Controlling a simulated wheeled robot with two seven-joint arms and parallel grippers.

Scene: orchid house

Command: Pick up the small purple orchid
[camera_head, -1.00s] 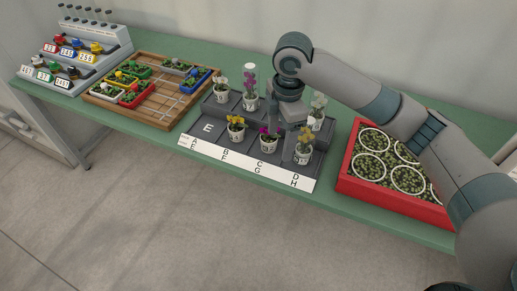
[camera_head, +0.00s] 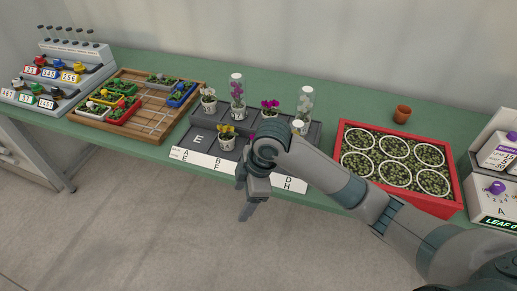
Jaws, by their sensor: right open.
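My right gripper (camera_head: 249,207) is open and points down in front of the stand's front edge, apart from the orchids. My left gripper is not in view.
A white orchid (camera_head: 208,94), a yellow orchid (camera_head: 226,131) and a covered pale orchid (camera_head: 305,105) share the stand. A wooden tray (camera_head: 155,120) lies left, a red crate (camera_head: 435,200) right. A small terracotta pot (camera_head: 402,114) stands behind the crate.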

